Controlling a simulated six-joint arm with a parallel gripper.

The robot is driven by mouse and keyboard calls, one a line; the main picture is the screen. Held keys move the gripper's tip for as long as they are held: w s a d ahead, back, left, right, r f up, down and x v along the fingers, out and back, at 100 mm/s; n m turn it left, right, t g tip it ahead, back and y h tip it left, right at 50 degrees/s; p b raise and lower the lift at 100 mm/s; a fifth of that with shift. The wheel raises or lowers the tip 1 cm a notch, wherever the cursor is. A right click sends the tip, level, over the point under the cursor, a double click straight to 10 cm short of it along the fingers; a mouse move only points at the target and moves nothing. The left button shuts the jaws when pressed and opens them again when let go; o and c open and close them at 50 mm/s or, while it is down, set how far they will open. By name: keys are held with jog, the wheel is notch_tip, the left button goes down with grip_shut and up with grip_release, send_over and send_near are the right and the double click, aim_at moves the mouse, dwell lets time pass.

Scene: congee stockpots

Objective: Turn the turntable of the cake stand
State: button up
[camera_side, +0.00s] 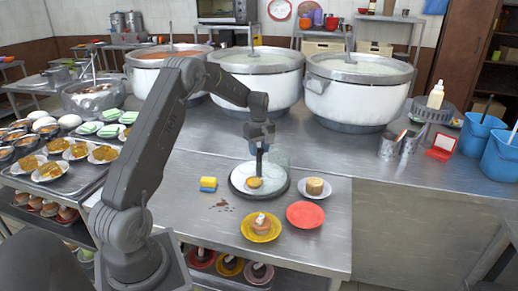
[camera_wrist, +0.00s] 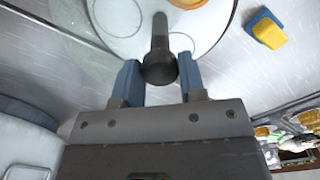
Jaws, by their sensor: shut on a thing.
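The cake stand's turntable (camera_side: 239,179) is a white disc with a dark rim, flat on the steel table. A small orange-brown pastry (camera_side: 254,183) sits on its front part. In the wrist view the pale turntable (camera_wrist: 112,22) fills the top middle. My gripper (camera_side: 262,153) points down over the back of the turntable. In the wrist view its blue fingers (camera_wrist: 159,78) are shut on a dark round-headed peg (camera_wrist: 160,45) that stands over the disc.
A clear glass piece (camera_side: 279,157) stands close behind the turntable. A yellow-blue sponge (camera_side: 208,184) lies left, a plate with a cake (camera_side: 315,187) right. A red plate (camera_side: 305,215) and a yellow plate with a cupcake (camera_side: 261,227) are in front. Large pots (camera_side: 258,82) stand behind.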

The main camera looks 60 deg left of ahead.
grip_shut()
jog(key=shift+n, duration=12)
